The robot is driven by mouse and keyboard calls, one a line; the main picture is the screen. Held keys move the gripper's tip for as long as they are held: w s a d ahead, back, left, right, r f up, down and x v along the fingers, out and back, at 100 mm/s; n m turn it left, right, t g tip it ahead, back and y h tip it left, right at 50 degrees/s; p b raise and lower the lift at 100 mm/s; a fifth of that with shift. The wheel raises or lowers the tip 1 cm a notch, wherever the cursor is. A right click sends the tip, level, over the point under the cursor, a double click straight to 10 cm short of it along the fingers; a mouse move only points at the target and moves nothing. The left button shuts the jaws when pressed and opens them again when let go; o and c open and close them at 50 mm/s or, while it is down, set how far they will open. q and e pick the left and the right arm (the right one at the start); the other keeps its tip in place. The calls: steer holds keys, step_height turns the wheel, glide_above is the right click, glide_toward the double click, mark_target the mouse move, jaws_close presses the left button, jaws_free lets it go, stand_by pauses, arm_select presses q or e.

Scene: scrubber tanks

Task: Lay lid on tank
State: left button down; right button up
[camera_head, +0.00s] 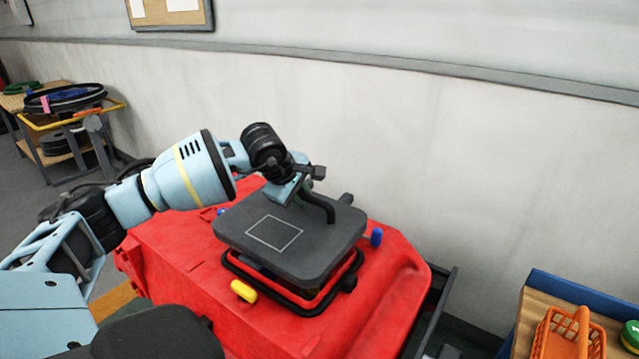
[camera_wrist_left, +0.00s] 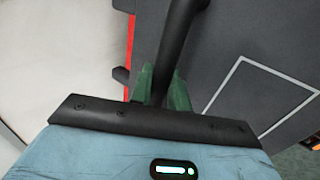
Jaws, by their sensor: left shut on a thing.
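The dark grey lid (camera_head: 298,258), a slab with a pale outlined square on top, is over the opening of the red tank (camera_head: 385,305). The opening has a black rim (camera_head: 297,311), which shows below the lid's near edge; a gap shows there. The lid hides most of the opening, and I cannot tell whether its far side touches. My left gripper (camera_head: 300,192) is shut on the lid's black bar handle (camera_head: 325,207). In the left wrist view, green fingers (camera_wrist_left: 162,88) are around the handle (camera_wrist_left: 177,38), with the lid (camera_wrist_left: 235,45) beyond. My right gripper is not in view.
Blue (camera_head: 376,237) and yellow (camera_head: 243,291) knobs stand beside the opening. A pale wall (camera_head: 480,170) is behind the tank. An orange basket (camera_head: 566,335) is on a blue-edged surface at the lower right. A loaded cart (camera_head: 62,130) stands far left.

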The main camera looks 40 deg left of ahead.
mark_target(302, 210)
arm_select(q)
steer(key=shift+w+a+r, duration=0.1)
steer(key=shift+w, duration=0.3)
steer(key=shift+s, duration=0.3)
steer(key=shift+f, duration=0.25)
steer(key=shift+f+b, duration=0.85)
steer(key=shift+f, duration=0.55)
steer(key=shift+w+f+b, duration=0.1)
steer(key=shift+f+b, duration=0.35)
steer(key=shift+f, duration=0.4)
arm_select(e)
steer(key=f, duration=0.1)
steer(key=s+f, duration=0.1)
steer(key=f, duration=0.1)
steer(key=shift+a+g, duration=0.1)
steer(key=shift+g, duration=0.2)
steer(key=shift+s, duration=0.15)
arm_select(q)
steer(key=shift+f, duration=0.1)
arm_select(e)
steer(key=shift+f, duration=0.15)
arm_select(q)
steer(key=shift+s+f+b, duration=0.25)
steer(key=shift+f+b, duration=0.05)
steer(key=shift+f, duration=0.05)
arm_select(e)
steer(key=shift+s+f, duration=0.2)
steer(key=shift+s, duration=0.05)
